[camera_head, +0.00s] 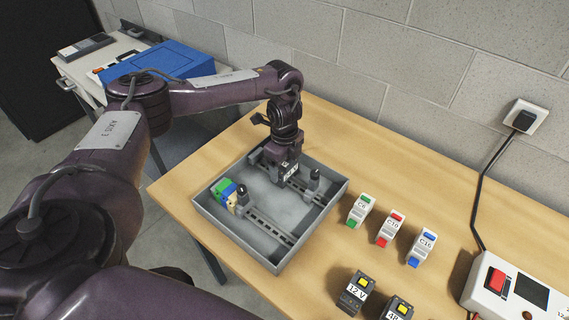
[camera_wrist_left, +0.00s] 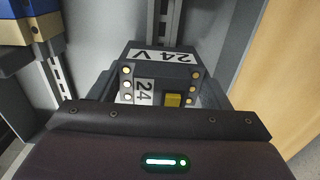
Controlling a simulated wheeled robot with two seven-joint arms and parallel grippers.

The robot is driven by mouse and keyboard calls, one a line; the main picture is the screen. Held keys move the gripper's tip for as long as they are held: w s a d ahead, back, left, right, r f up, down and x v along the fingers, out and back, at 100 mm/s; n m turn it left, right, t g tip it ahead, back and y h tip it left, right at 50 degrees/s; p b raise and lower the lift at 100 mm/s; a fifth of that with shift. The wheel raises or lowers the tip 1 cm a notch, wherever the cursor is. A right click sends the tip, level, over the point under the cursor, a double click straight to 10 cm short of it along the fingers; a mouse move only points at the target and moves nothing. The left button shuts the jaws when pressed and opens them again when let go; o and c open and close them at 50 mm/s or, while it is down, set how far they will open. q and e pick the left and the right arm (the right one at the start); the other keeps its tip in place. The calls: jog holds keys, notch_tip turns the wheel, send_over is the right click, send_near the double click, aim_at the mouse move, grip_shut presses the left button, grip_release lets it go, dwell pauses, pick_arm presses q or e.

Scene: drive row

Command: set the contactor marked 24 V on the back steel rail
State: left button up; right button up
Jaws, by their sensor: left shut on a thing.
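My left gripper (camera_head: 286,162) is shut on the dark contactor marked 24 V (camera_head: 290,172), over the back steel rail (camera_head: 302,190) in the grey tray. In the left wrist view the contactor (camera_wrist_left: 162,57) shows its 24 V label, yellow button and brass-coloured screws, with the gripper's dark body across the bottom. The back rail (camera_wrist_left: 164,20) runs behind the contactor there. The contactor looks upright and at the rail, but its underside is hidden, so I cannot tell whether it is seated. My right gripper is not in view.
The grey tray (camera_head: 336,197) also holds a front rail (camera_head: 270,229), with green, blue and beige blocks (camera_head: 228,192) at its left end. A grey, dark-topped piece (camera_head: 313,181) stands on the right. Breakers (camera_head: 360,209), a 12 V contactor (camera_head: 355,291) and a tester (camera_head: 515,290) stand outside.

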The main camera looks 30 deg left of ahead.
pick_arm(q)
jog(key=shift+f, duration=0.15)
jog(key=o, duration=1.3)
notch_tip(320, 180, up, 2)
jog(key=shift+r+b, duration=0.25)
jog(key=shift+b, duration=0.2)
notch_tip(320, 180, up, 5)
jog(key=shift+r+p, duration=0.2)
jog(key=shift+p, duration=0.7)
